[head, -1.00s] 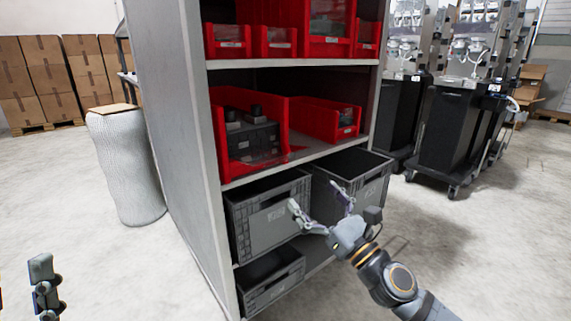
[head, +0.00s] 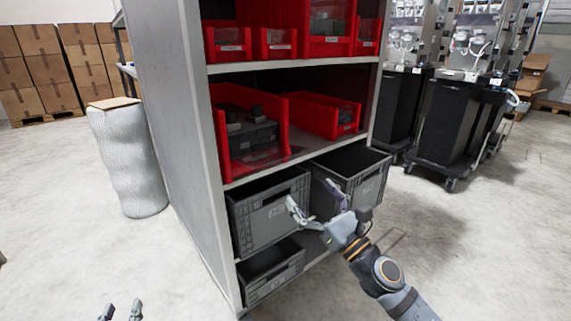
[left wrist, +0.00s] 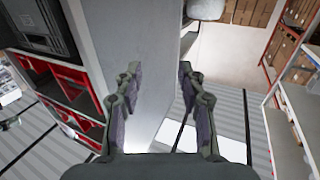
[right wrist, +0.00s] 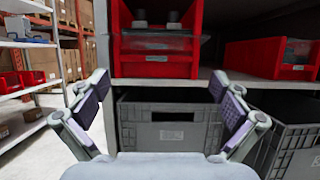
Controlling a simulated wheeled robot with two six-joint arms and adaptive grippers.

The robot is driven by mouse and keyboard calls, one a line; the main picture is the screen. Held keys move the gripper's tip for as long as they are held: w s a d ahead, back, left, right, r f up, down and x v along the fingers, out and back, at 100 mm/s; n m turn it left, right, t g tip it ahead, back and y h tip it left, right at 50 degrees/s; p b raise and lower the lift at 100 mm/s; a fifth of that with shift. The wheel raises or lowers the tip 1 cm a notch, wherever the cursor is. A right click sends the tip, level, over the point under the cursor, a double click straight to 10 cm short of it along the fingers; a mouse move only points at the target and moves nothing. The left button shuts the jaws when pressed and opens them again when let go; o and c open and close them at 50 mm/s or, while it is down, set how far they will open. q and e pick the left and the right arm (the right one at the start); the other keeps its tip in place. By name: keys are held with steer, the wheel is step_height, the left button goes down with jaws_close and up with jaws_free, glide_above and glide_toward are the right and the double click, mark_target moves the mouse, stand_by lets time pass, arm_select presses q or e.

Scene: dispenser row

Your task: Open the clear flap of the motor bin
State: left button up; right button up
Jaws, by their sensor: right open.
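A red bin (head: 222,140) with dark, motor-like parts in it stands on the middle shelf. Its clear flap (head: 262,156) covers the lower front and looks closed. The bin also shows at the top of the right wrist view (right wrist: 155,70), with the flap (right wrist: 155,43) across its front. My right gripper (head: 312,197) is open and empty, in front of the grey crates and below the bin. In the right wrist view its spread fingers (right wrist: 160,95) frame a grey crate. My left gripper (head: 121,309) is open and empty at the bottom edge, left of the shelf; the left wrist view (left wrist: 159,69) shows its parted fingers.
A second red bin (head: 325,115) stands right of the motor bin. Grey crates (head: 270,222) fill the shelf below. The tall grey side panel (head: 175,130) bounds the shelf on the left. Black carts (head: 448,120) stand behind right.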

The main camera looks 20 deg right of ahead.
mark_target(282, 163)
arm_select(q)
steer(key=s+f+g+p, duration=0.1)
steer(key=s+f+g, duration=0.35)
steer(key=f, duration=0.35)
steer(key=s+f+g+p, duration=0.2)
steer(key=s+f+g, duration=0.25)
steer(key=f, duration=0.45)
arm_select(e)
steer(key=p+x, duration=0.6)
steer(key=x, duration=0.1)
steer(key=shift+w+a+r+p, duration=0.15)
steer(key=shift+a+r+p, duration=0.1)
steer(key=shift+a+p, duration=0.1)
steer(key=shift+w+a, duration=0.2)
steer(key=shift+w, duration=0.35)
arm_select(q)
steer(key=s+a+r+g, duration=0.1)
steer(key=s+r+g, duration=0.1)
steer(key=s+g, duration=0.5)
steer(key=s, duration=0.2)
steer(key=shift+s+g+y, duration=0.3)
steer(key=shift+y, duration=0.1)
